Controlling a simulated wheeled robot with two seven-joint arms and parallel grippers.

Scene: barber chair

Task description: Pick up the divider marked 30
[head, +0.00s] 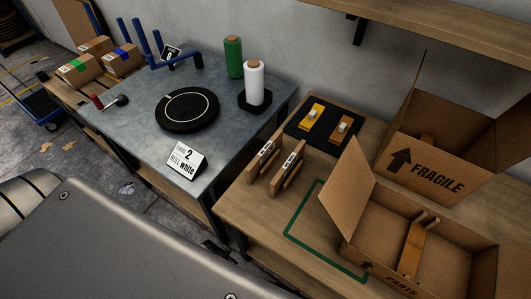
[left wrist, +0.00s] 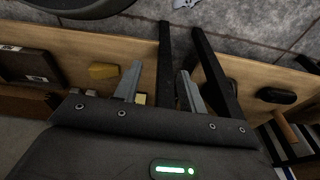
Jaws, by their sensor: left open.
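Two brown upright pieces with white labels stand side by side on the wooden table in the head view, a left one (head: 260,161) and a right one (head: 287,177). They look like dividers, but the label print is too small to read, so I cannot tell which is marked 30. My left gripper (left wrist: 157,88) is open in the left wrist view, with nothing visible between its two grey fingers. It does not show in the head view, so its distance from the dividers is unclear. My right gripper is not in view.
An open box marked PARTS (head: 385,272) and a FRAGILE box (head: 435,160) stand right of the dividers. A black mat (head: 303,132) lies behind. A green outline (head: 310,246) marks bare wood in front. A grey table (head: 140,125) holds a black turntable (head: 187,110).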

